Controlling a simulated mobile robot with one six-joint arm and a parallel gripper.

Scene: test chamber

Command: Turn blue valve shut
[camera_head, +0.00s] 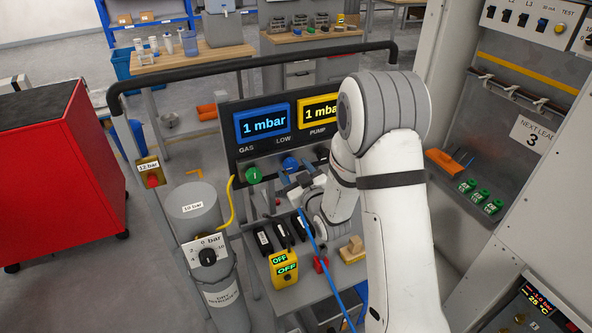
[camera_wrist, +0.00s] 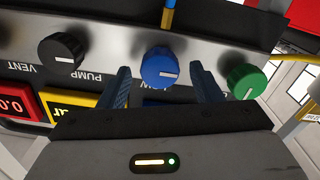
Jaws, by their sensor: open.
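The blue valve (camera_head: 290,163) is a round knob on the panel under the displays, right of the green knob. In the wrist view, which is upside down, the blue valve (camera_wrist: 160,68) sits between my two fingers, and its white mark points right, about level. My gripper (camera_wrist: 159,72) is open, with a finger on each side of the knob and a visible gap to both. In the head view my gripper (camera_head: 299,182) is in front of the panel, partly hidden by my arm. A blue line (camera_wrist: 168,14) with a brass fitting runs above the knob.
The green knob (camera_wrist: 246,80) is close beside the right finger, and the black knob (camera_wrist: 62,52) is farther left. The gas display (camera_head: 264,121) reads 1 mbar. A yellow OFF box (camera_head: 284,268) stands on the bench below. A grey cylinder (camera_head: 194,208) stands left.

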